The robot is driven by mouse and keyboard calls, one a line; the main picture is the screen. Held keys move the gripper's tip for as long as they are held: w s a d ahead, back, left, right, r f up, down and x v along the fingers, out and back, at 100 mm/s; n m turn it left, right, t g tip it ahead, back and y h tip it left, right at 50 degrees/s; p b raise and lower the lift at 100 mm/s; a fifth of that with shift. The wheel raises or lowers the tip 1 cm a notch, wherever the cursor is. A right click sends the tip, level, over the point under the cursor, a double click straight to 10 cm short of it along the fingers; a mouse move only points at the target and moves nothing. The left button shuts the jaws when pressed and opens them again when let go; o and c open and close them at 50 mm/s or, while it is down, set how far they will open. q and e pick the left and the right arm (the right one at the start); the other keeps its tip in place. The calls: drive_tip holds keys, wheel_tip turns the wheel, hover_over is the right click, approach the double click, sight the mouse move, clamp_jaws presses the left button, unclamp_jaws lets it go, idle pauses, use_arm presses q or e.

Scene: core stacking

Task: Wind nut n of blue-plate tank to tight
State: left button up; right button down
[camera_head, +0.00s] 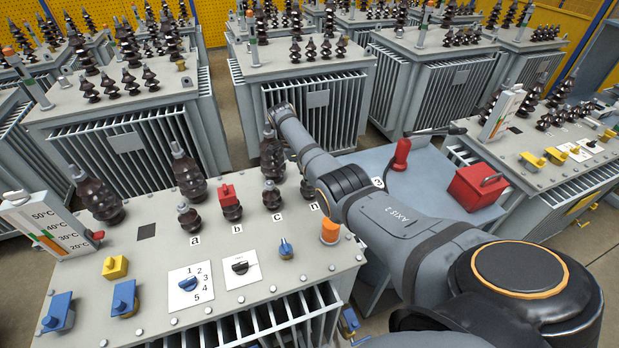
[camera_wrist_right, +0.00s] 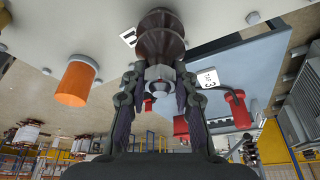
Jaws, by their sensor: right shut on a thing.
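The near tank (camera_head: 100,262) is a grey transformer with blue handles and brown bushings marked a, b, c and n on its top. The n bushing (camera_head: 308,190) stands at its right end, partly behind my right arm. In the right wrist view, the n bushing (camera_wrist_right: 160,38) shows upside down, with a grey hex nut (camera_wrist_right: 157,74) at its tip. My right gripper (camera_wrist_right: 158,85) is shut on the nut, one finger on each side. Its fingers are not seen in the head view. My left gripper is not in view. The nut's tightness cannot be told.
An orange cylinder (camera_head: 330,231) stands close to the n bushing. A blue-grey cart (camera_head: 430,165) at the right holds a red-handled tool (camera_head: 401,154) and a red toolbox (camera_head: 476,187). Other transformers stand behind.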

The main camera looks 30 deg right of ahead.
drive_tip(key=shift+f+b, duration=0.2)
drive_tip(key=shift+b, duration=0.15)
drive_tip(key=shift+s+m+b, duration=0.1)
drive_tip(key=shift+m+b, duration=0.45)
drive_tip(key=shift+m, duration=0.15)
drive_tip(key=c, duration=1.3)
unclamp_jaws()
drive_tip(key=shift+s+a+r, duration=0.1)
drive_tip(key=shift+a+r, duration=0.05)
drive_tip(key=shift+r, duration=0.15)
drive_tip(key=o, duration=0.5)
drive_tip(key=shift+r, duration=0.1)
